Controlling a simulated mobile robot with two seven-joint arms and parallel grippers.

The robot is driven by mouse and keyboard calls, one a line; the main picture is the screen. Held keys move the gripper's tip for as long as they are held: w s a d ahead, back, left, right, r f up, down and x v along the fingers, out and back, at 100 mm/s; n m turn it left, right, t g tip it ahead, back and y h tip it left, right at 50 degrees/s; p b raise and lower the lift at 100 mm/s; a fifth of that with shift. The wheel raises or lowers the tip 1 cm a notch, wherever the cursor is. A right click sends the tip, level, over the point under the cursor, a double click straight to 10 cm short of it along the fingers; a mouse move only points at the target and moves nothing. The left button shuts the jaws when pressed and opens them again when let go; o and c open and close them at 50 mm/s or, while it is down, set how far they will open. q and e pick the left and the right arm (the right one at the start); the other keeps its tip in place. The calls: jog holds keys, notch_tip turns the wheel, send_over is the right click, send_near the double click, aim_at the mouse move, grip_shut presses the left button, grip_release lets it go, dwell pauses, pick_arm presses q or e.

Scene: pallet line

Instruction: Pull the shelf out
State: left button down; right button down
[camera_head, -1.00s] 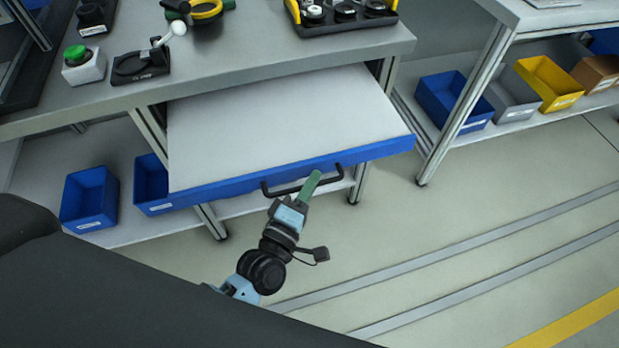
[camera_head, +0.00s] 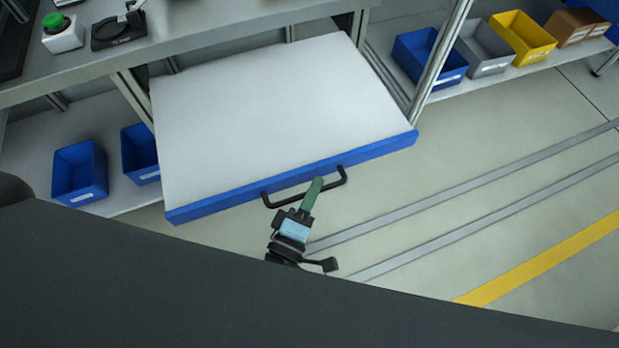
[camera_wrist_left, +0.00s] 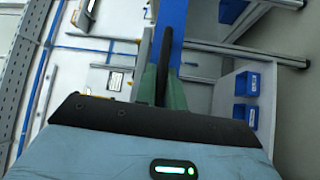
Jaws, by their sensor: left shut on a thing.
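The shelf (camera_head: 270,110) is a white board with a blue front edge, and it sticks far out from under the workbench in the head view. A black bar handle (camera_head: 333,184) is fixed on its blue front. My left gripper (camera_head: 313,190), with green fingers, is shut on the handle near its middle. In the left wrist view the green fingers (camera_wrist_left: 162,85) stand on both sides of the dark handle bar, with the blue front edge (camera_wrist_left: 171,20) beyond. The shelf's top is bare. My right gripper is not in view.
Blue bins (camera_head: 80,172) stand on a lower shelf at the left. More bins, among them a yellow one (camera_head: 522,36), stand on a rack at the right. The workbench (camera_head: 200,35) is above. The floor at the right is clear.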

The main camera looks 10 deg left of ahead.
pick_arm(q)
jog(key=shift+s+d+f, duration=0.1)
jog(key=shift+s+d, duration=0.1)
jog(key=c, duration=1.5)
grip_release()
jog(key=shift+s, duration=0.1)
jog(key=shift+a, duration=0.1)
jog(key=r+v, duration=0.1)
jog(key=v, duration=0.6)
jog(key=shift+s+f+b, duration=0.3)
jog(key=shift+s+f, duration=0.05)
jog(key=shift+f, duration=0.1)
